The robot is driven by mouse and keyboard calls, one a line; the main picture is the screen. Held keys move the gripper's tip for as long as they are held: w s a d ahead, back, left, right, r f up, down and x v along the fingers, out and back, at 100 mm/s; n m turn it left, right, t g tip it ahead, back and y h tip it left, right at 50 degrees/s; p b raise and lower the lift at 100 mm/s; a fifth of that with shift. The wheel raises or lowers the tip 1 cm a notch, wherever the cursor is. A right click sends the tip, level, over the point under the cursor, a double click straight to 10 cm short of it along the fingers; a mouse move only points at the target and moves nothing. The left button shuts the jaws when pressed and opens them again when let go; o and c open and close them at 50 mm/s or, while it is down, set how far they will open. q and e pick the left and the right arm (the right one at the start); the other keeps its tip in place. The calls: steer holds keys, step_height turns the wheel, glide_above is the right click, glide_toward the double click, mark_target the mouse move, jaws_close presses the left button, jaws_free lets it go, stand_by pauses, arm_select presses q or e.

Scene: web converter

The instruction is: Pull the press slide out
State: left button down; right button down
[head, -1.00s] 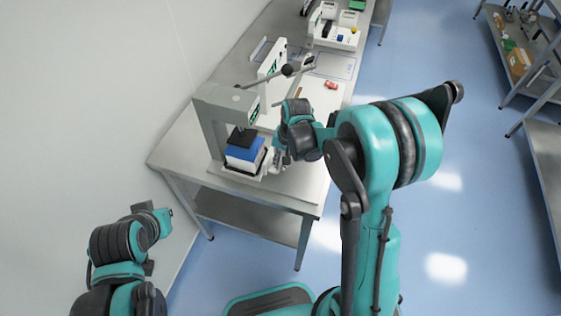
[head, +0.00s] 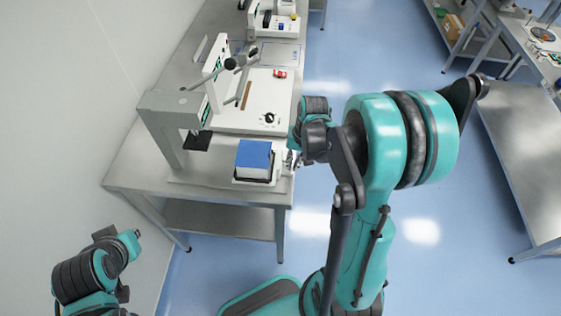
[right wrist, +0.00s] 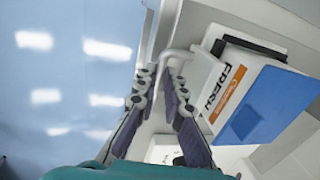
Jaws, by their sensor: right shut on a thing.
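The press (head: 160,125) is a grey frame at the near left of the steel table, with a dark pressing plate (head: 197,141). The white press slide (head: 238,181) stands out to the right of the frame, clear of that plate. It carries a white stack marked FRESH (right wrist: 225,85) with a blue top (head: 254,154). My right gripper (head: 291,160) is at the slide's right side. In the right wrist view its fingers (right wrist: 165,88) are shut on the slide's pale bar handle (right wrist: 178,54). My left arm is at the lower left, away from the table; its fingers cannot be made out.
A white machine panel (head: 250,105) with a black knob and a lever (head: 230,63) stands behind the press. A small red item (head: 280,74) lies farther back. The floor right of the table is open, up to a steel rack (head: 520,150) at the far right.

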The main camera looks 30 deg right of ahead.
steer(key=shift+s+d, duration=0.15)
steer(key=shift+d, duration=0.1)
steer(key=c, duration=1.9)
jaws_free()
steer(key=shift+d, duration=0.1)
steer(key=shift+s+d, duration=0.1)
steer(key=shift+r, duration=0.1)
steer(key=r, duration=0.4)
steer(key=d+r, duration=0.1)
steer(key=r, duration=0.2)
steer(key=s+r, duration=0.1)
steer(key=r, duration=0.3)
steer(key=shift+d+r, duration=0.25)
steer(key=shift+r, duration=0.05)
